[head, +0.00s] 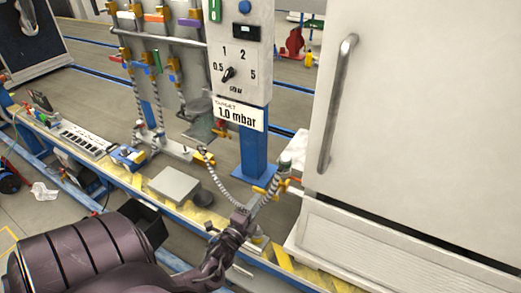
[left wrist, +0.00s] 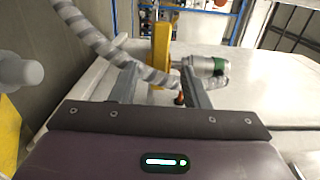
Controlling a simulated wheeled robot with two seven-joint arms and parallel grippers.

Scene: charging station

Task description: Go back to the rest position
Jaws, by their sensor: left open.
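My left gripper (head: 254,208) is at the lower middle of the head view, its dark purple arm coming in from the bottom left. It is near the foot of a blue post, beside a yellow-handled fitting (head: 272,187) with a green-topped end. In the left wrist view my left gripper (left wrist: 160,88) has its two grey fingers apart. A yellow part (left wrist: 160,42) and a grey striped hose (left wrist: 95,38) lie beyond and between the fingers. I cannot tell whether the fingers touch them. My right gripper is not in view.
A control panel (head: 240,55) with a dial and a "1.0 mbar" label stands on the blue post (head: 254,140). A large white cabinet (head: 410,110) with a long handle fills the right. A yellow-marked ledge with a power strip (head: 85,141) and grey plate (head: 175,184) runs left.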

